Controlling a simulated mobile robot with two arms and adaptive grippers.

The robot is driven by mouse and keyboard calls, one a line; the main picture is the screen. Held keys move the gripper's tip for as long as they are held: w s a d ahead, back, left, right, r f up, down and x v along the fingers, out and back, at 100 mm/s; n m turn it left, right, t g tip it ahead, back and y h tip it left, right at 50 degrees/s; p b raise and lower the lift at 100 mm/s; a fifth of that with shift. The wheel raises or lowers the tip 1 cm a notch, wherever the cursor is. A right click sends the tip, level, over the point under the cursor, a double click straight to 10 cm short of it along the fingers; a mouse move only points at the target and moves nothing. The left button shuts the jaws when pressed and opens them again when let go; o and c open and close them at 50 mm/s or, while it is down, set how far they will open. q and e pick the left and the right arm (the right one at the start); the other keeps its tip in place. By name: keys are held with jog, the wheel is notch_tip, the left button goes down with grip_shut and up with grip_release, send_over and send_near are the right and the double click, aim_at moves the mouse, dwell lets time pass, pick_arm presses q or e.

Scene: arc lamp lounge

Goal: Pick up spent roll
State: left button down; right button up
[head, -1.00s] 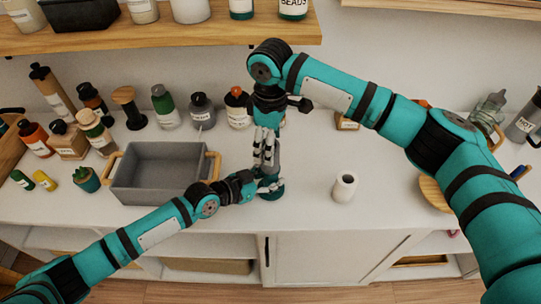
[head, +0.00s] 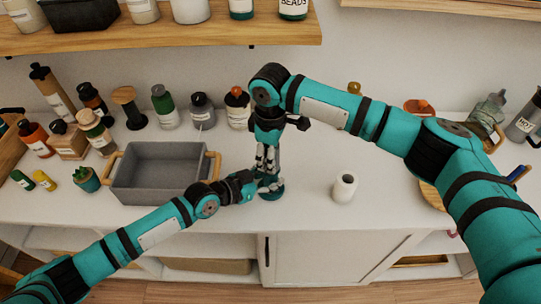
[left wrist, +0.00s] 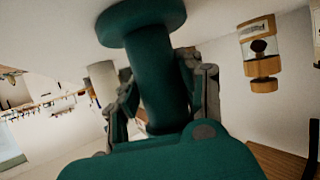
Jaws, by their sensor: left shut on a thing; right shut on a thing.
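A teal stand with a round base (head: 272,193) stands upright on the white counter, right of the grey bin. My left gripper (head: 262,186) is shut on its thick teal post; the post (left wrist: 155,65) and disc-shaped base fill the middle of the left wrist view. My right gripper (head: 267,170) points down from above at the stand, just over my left gripper. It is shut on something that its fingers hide. I cannot tell which item is the spent roll.
The grey bin (head: 122,191) with wooden handles stands left of the stand. Several bottles and jars line the back of the counter. A wooden shelf (head: 160,38) hangs above. The counter around the white roll is clear.

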pick_arm(q)
jog(key=shift+s+f, duration=0.1)
pick_arm(e)
notch_tip(320, 180, up, 19)
dwell(0.6)
pick_arm(q)
jog(key=c, duration=0.7)
grip_release()
